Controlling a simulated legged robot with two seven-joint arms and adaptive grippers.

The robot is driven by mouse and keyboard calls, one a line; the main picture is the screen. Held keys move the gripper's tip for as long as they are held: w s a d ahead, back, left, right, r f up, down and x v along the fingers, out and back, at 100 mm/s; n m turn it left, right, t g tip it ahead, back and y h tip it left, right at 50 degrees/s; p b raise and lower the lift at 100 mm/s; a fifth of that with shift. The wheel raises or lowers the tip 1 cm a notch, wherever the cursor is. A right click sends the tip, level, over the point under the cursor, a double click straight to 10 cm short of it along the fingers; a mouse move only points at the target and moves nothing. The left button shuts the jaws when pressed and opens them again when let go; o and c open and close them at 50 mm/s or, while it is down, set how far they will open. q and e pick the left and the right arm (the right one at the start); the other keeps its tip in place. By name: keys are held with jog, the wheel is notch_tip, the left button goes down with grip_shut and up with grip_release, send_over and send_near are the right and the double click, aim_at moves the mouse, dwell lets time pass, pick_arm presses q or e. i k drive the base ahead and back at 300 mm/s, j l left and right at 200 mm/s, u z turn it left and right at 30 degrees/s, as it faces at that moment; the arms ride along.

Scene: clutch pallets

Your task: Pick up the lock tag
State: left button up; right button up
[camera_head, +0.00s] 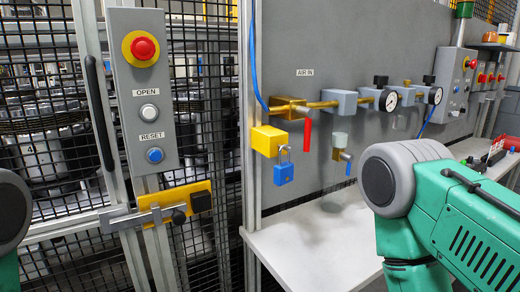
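A blue padlock (283,174) with a grey shackle hangs at the lower right corner of a yellow block (268,140) on the grey panel's left post. It is the closest match to the lock tag; no separate paper tag can be made out. My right arm shows at the right as green and grey links, well apart from the padlock. A small part of my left arm shows at the left edge. Neither gripper is in the picture, so whether they are open or hold anything is hidden.
A brass air line with a red valve handle (307,132) and gauges (389,101) runs along the panel. A white bench top (310,245) lies below, mostly clear. A control box (143,90) and a yellow door latch (175,201) stand at the left before black mesh fencing.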

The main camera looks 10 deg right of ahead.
aim_at(502, 141)
jog(key=l+z, duration=0.1)
jog(key=z, duration=2.4)
jog(key=i, duration=5.6)
jog(key=i+u, duration=0.15)
jog(key=u, duration=0.25)
jog(key=i+u, duration=0.15)
jog(key=u, duration=0.25)
jog(key=i+l+u, duration=0.15)
jog(key=u, duration=0.2)
jog(key=i+l+u, duration=0.1)
jog(key=u, duration=0.3)
